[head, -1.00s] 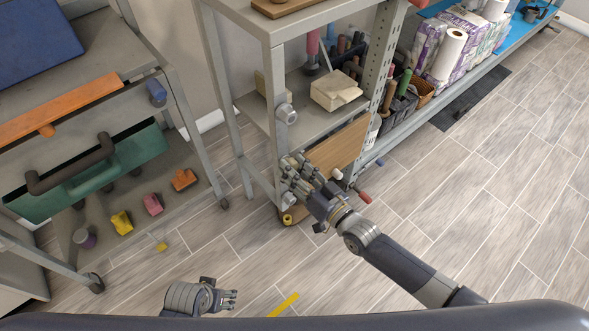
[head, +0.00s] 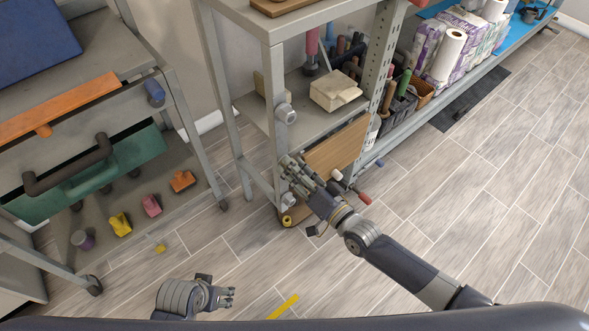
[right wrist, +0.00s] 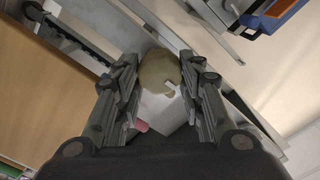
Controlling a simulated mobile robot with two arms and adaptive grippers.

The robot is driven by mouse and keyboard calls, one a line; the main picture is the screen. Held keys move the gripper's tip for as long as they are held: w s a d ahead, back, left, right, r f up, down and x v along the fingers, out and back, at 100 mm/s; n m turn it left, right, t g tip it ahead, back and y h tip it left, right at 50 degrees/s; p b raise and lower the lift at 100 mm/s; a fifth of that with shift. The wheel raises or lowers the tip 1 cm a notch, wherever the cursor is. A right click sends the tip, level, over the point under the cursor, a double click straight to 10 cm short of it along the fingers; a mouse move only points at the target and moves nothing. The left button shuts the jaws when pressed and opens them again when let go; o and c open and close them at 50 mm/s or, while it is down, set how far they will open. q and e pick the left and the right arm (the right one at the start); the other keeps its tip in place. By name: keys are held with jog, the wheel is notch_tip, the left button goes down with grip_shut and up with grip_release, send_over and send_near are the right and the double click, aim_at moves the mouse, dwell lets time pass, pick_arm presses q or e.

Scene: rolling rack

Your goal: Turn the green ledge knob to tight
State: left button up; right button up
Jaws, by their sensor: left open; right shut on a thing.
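A round olive-green knob (right wrist: 160,72) with a pale mark on its rim shows in the right wrist view, between the two fingers. My right gripper (right wrist: 159,80) is shut on it; the finger pads stand at its left and right sides. In the head view my right gripper (head: 287,166) is at the front post of the grey rack, and its fingers hide the knob there. My left gripper (head: 231,297) is open and empty, low over the floor, well away from the rack.
Grey knobs sit on the rack post above (head: 286,113) and below (head: 289,200) my right gripper. A wooden panel (head: 338,146), a white knob (head: 337,174) and a red handle (head: 364,198) are close by. A cart with a drawer (head: 165,97) stands left.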

jog(key=shift+s+f, duration=0.1)
jog(key=shift+f, duration=0.15)
jog(key=o, duration=0.8)
jog(key=shift+d, duration=0.1)
jog(key=shift+o, duration=1.3)
jog(key=shift+d+r, duration=0.1)
jog(key=shift+r, duration=0.05)
jog(key=v, duration=1.2)
